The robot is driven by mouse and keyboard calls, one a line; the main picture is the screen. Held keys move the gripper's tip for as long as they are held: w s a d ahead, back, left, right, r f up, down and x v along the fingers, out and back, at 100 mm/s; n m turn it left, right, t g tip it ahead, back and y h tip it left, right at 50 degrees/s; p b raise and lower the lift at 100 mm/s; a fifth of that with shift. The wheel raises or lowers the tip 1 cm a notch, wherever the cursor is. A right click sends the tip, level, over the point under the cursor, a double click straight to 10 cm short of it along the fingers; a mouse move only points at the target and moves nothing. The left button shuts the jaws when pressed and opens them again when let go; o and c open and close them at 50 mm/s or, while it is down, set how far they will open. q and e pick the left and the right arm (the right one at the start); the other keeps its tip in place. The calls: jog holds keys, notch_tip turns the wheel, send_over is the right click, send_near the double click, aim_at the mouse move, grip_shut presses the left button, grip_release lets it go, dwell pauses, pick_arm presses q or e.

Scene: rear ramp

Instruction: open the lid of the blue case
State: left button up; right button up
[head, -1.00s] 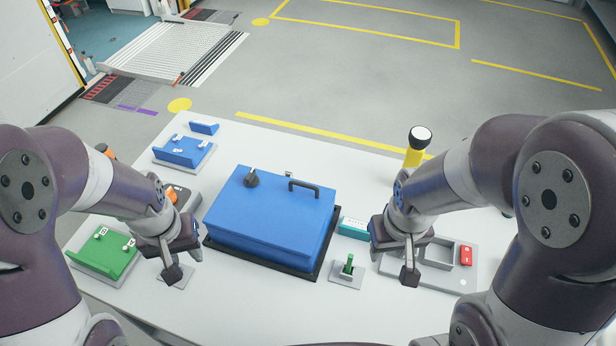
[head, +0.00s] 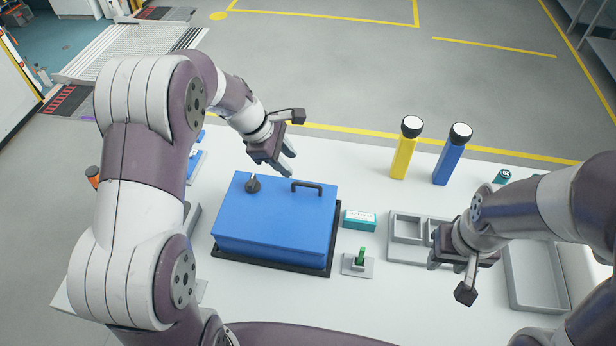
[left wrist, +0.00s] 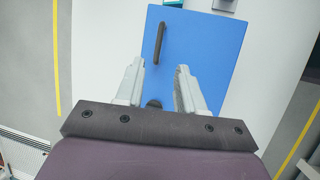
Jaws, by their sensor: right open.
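The blue case (head: 275,222) stands shut on a black base on the white table, in the middle of the head view. Its lid carries a black handle (head: 307,187) and a black knob (head: 253,185). The lid also fills the middle of the left wrist view (left wrist: 205,55), with the handle (left wrist: 160,43) ahead of my fingers. My left gripper (head: 286,170) is open and empty above the case's far edge; its fingers (left wrist: 160,88) are apart over the lid. My right gripper (head: 449,268) is open over the grey tray at the right, apart from the case.
A teal box (head: 359,220) and a green switch on a grey plate (head: 358,264) stand right of the case. A yellow flashlight (head: 404,155) and a blue flashlight (head: 451,160) stand upright behind. A grey tray (head: 408,254) lies at right. The table's front middle is clear.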

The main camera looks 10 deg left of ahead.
aim_at(307, 184)
pick_arm(q)
jog(key=p+x, duration=0.1)
jog(key=x, duration=0.8)
jog(key=shift+w+a+f+p, duration=0.1)
jog(key=shift+f+p, duration=0.1)
jog(key=shift+p, duration=0.15)
jog(key=shift+d+f, duration=0.2)
jog(key=shift+f, duration=0.2)
grip_shut()
